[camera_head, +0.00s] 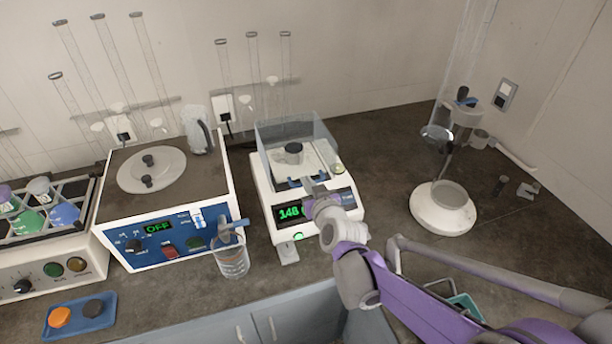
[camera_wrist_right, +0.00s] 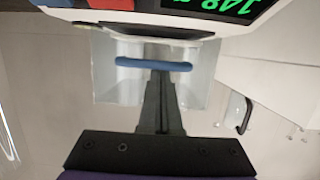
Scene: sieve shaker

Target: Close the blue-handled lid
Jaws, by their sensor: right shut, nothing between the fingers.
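The white balance (camera_head: 262,197) stands mid-counter with a green lit readout. Its clear cover (camera_head: 290,132) rises around the weighing area, with a dark-topped object (camera_head: 293,149) inside. The blue handle (camera_head: 293,184) runs across the front of the cover, partly hidden by my gripper; the wrist view shows it as a blue bar (camera_wrist_right: 130,63). My right gripper (camera_head: 311,183) is shut and empty, its fingertips (camera_wrist_right: 158,75) at the middle of the bar. I cannot tell whether they touch it, nor exactly how far the lid is open. My left gripper is not in view.
A white and blue machine (camera_head: 150,225) reading OFF stands left of the balance, with a glass beaker (camera_head: 232,262) at its front right corner. A round white apparatus (camera_head: 440,210) stands to the right. Dark counter lies free between it and the balance.

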